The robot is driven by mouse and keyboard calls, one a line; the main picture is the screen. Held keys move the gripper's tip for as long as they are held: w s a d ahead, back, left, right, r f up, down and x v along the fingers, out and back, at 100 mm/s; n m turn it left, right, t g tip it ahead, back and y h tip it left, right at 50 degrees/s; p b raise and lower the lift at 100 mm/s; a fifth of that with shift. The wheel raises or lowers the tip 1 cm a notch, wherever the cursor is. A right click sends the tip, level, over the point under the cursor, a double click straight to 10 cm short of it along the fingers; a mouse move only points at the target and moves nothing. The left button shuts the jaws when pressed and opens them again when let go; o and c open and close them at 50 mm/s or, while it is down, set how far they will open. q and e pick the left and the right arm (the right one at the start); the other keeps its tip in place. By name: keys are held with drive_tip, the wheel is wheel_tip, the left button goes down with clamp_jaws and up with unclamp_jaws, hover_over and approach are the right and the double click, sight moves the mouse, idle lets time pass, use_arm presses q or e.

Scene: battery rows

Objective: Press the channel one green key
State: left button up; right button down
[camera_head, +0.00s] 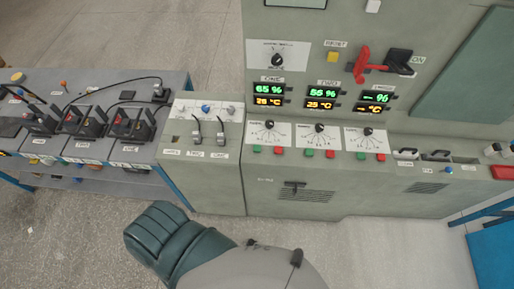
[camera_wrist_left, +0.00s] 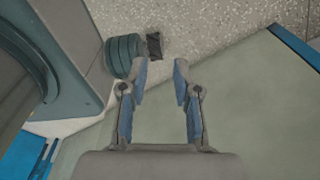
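The channel one green key (camera_head: 257,149) is a small green button on the sloped ledge of the grey console, below the dial plate (camera_head: 270,132) under the display labelled ONE. A red key (camera_head: 279,151) sits just to its right. No gripper is near the key in the head view. My left gripper (camera_wrist_left: 160,72) shows only in the left wrist view, with its two fingers apart and nothing between them. My right gripper is in neither view.
Channel two (camera_head: 309,154) and channel three (camera_head: 361,156) green keys sit further right on the ledge, each beside a red one. A red lever (camera_head: 368,65) stands above. A bench with battery-like units (camera_head: 82,122) is left. Speckled floor (camera_head: 90,220) lies in front.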

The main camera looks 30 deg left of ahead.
use_arm(q)
clamp_jaws()
drive_tip(key=shift+a, duration=0.1)
idle(0.9)
